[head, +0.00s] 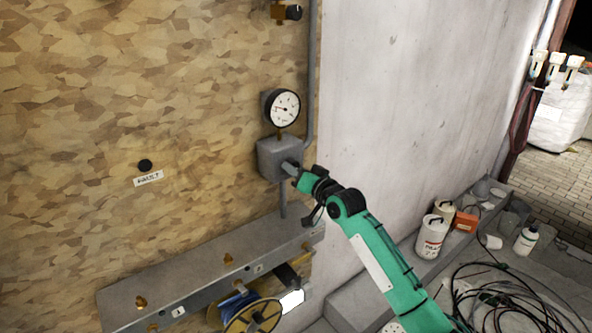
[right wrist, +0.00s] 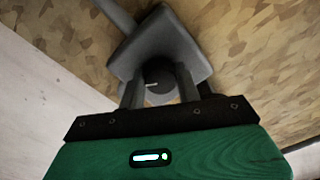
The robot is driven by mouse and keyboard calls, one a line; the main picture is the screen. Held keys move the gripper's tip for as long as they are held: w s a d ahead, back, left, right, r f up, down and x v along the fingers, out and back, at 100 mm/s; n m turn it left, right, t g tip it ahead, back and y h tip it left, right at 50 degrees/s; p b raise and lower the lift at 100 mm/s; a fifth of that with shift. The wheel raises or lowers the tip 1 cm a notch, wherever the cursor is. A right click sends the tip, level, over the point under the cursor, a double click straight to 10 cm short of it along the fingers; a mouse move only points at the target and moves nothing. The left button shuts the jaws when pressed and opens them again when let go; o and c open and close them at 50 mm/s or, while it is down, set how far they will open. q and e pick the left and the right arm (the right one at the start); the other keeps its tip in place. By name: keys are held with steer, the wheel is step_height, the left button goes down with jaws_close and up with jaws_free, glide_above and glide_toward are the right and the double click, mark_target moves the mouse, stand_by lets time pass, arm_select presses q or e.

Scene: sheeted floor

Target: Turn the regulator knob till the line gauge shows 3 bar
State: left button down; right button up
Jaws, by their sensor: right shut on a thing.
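The line gauge (head: 285,107) is a round white dial in a dark rim, above the grey regulator body (head: 272,158) on the board wall. Its needle points to the left; the numbers are too small to read. My right gripper (head: 291,170) reaches the front of the regulator body, and its fingers hide the knob in the head view. In the right wrist view the dark round knob (right wrist: 157,78), with a short pale mark, sits between the two fingers of the right gripper (right wrist: 158,92), which is shut on it. My left gripper is not in view.
A grey shelf rail (head: 190,275) with brass fittings and a yellow reel (head: 252,318) lies below. A grey pipe (head: 311,75) runs up beside the gauge. White canisters (head: 432,238) and tangled hoses lie on the floor at right. A black button (head: 145,165) is on the board.

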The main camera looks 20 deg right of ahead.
steer(key=o, duration=1)
steer(key=shift+c, duration=0.2)
steer(key=b+v, duration=0.4)
steer(key=v, duration=1)
steer(key=shift+w, duration=0.1)
